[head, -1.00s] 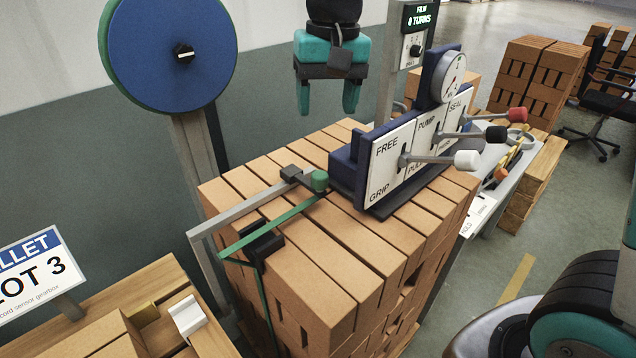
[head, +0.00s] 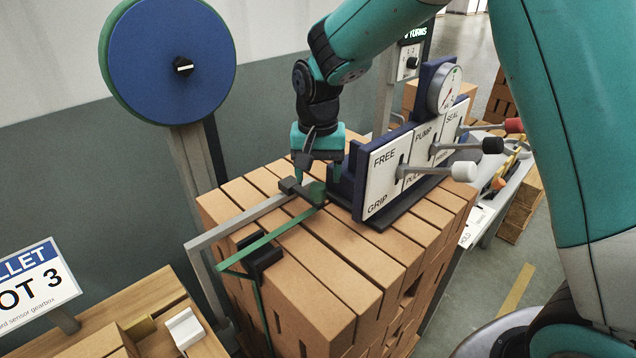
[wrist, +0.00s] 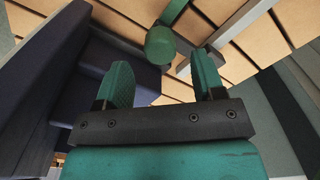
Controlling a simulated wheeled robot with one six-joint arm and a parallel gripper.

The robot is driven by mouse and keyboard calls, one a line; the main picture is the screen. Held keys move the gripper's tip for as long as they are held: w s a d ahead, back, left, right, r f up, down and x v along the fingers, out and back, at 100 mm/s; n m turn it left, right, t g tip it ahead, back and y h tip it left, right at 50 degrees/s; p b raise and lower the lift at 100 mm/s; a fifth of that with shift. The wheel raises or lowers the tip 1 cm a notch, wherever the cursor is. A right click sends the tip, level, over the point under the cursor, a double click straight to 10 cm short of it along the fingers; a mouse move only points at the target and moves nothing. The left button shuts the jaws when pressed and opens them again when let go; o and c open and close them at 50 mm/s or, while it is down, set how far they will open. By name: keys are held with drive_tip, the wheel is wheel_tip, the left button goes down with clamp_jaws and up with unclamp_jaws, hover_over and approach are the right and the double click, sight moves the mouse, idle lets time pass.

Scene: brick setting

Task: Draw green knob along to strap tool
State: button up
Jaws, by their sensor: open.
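The green knob (head: 317,193) sits at the end of a grey bar with a dark block, low over the brick stack, just left of the strap tool. The strap tool (head: 383,178) is a dark blue unit with white panels marked FREE, GRIP, PUMP and SEAL. A green strap (head: 268,239) runs from the knob down to the front left. My gripper (head: 319,177) is open, pointing down just above the knob. In the wrist view, the knob (wrist: 160,45) shows just beyond the fingertips, between the open fingers (wrist: 163,70); contact cannot be told. The tool (wrist: 110,75) is close beside the left finger.
White, black and red-ended levers (head: 465,171) stick out from the tool to the right. A black strap guide (head: 262,255) sits at the stack's front left edge. A blue reel (head: 170,62) stands behind at the left. The brick tops (head: 325,262) in front are clear.

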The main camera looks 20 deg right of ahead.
sight(318, 186)
drive_tip(key=shift+f, duration=1.95)
